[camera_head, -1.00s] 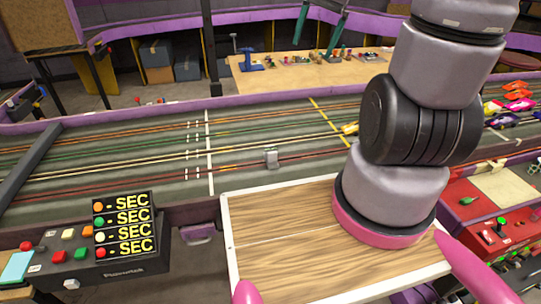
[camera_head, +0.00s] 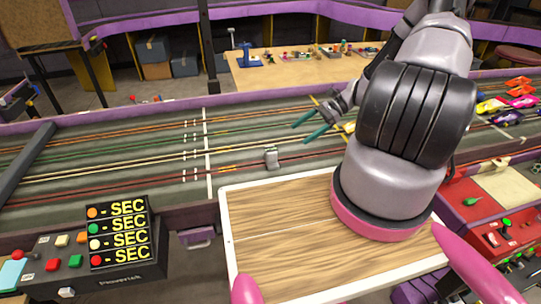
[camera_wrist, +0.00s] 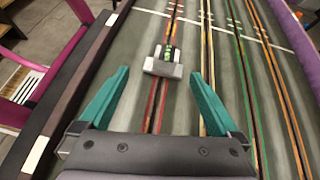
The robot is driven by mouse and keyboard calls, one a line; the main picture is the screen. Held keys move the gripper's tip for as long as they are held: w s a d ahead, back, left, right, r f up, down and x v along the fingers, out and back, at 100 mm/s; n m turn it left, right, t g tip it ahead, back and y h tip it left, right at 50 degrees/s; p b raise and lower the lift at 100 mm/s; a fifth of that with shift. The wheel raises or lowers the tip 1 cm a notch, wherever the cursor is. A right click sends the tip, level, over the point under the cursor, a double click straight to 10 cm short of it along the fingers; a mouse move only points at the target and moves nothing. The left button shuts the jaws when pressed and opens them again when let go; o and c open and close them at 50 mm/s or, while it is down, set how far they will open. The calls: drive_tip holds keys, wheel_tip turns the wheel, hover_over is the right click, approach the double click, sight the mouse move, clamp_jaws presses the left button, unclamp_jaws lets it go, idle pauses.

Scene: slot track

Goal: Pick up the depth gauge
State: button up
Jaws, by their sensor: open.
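The depth gauge (camera_head: 271,157) is a small grey block-like tool standing on the slot track, by the red-brown lane near the track's front edge. In the wrist view the gauge (camera_wrist: 163,63) shows a pale grey crossbar with a narrow part and a bit of green behind it. My gripper (camera_head: 305,130) has two teal fingers, spread apart and empty, above the track to the right of the gauge. In the wrist view my gripper (camera_wrist: 158,90) has the gauge ahead of and between its fingertips, with no contact visible.
The slot track (camera_head: 60,165) runs across the scene with several coloured lanes. Several toy cars (camera_head: 505,105) stand at the right. A wooden-topped tray (camera_head: 285,255) lies in front, with a timer box (camera_head: 125,278) at the left. A workbench (camera_head: 285,82) stands behind.

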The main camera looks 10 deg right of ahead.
sight(271, 149)
drive_tip(key=f, duration=0.1)
drive_tip(key=a+f+m+y, duration=0.1)
drive_tip(key=f, duration=0.1)
drive_tip(key=shift+w+a+f+m+t+y, duration=0.15)
drive_tip(key=shift+f+m+t+y, duration=0.15)
drive_tip(key=shift+t, duration=0.1)
drive_tip(key=shift+a+f, duration=0.15)
drive_tip(key=shift+a, duration=0.05)
drive_tip(key=x, duration=1)
drive_tip(key=shift+w+a, duration=0.15)
drive_tip(key=shift+a, duration=0.2)
clamp_jaws()
drive_tip(key=shift+r, duration=0.25)
